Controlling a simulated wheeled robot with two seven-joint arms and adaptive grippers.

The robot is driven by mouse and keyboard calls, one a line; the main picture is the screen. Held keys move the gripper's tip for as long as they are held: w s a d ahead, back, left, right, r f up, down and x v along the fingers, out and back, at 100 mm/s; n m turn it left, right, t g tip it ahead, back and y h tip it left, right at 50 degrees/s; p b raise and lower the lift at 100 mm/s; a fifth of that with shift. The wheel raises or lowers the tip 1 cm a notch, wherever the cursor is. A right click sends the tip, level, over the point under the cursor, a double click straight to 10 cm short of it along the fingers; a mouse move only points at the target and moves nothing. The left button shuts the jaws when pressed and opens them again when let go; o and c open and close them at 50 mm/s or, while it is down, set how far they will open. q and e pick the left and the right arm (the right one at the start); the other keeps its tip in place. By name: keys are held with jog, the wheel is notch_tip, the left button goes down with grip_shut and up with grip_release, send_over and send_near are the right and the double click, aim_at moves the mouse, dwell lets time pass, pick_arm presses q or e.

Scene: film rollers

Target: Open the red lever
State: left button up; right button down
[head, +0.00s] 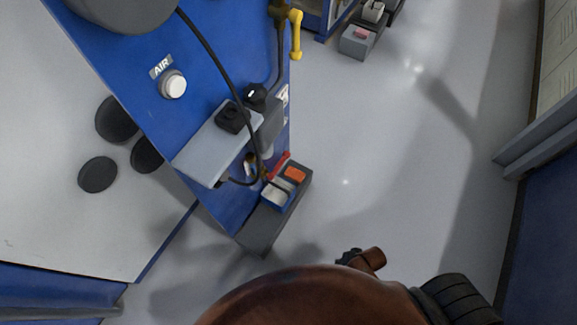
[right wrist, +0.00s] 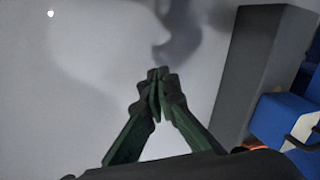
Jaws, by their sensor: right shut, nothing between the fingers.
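The red lever (head: 279,164) is a small red bar low on the edge of the blue machine panel (head: 215,60) in the head view, beside a grey ledge. Its exact position is hard to tell. My right gripper (head: 347,256) shows only in part past my brown arm, to the right of and below the lever, apart from it. In the right wrist view my right gripper (right wrist: 157,75) has its fingertips together, with nothing between them, over the grey floor. The lever cannot be made out there. My left gripper is not in view.
A grey ledge (head: 265,232) holds a blue bin (head: 275,198) and an orange item (head: 295,174) by the lever. A light grey shelf (head: 205,150) juts from the panel above. A yellow handle (head: 296,35) is farther up. The floor (head: 400,150) to the right is clear.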

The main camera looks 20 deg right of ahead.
aim_at(279, 165)
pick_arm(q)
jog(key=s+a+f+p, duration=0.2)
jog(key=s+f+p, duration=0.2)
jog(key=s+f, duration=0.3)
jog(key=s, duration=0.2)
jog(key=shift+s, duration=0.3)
pick_arm(e)
jog(key=w+r+m+t+y, duration=0.1)
jog(key=w+r+m+t, duration=0.1)
jog(key=w+r+m, duration=0.4)
jog(key=w+a+r+m+t+y, duration=0.1)
jog(key=w+r+m, duration=0.6)
jog(key=w, duration=1)
jog(key=w+r+m+t+y, duration=0.3)
jog(key=w+r+m+t, duration=0.1)
jog(key=w+r+m, duration=0.3)
jog(key=w+m, duration=0.2)
jog(key=w, duration=0.2)
jog(key=shift+w+a+r, duration=0.15)
jog(key=shift+a+r, duration=0.05)
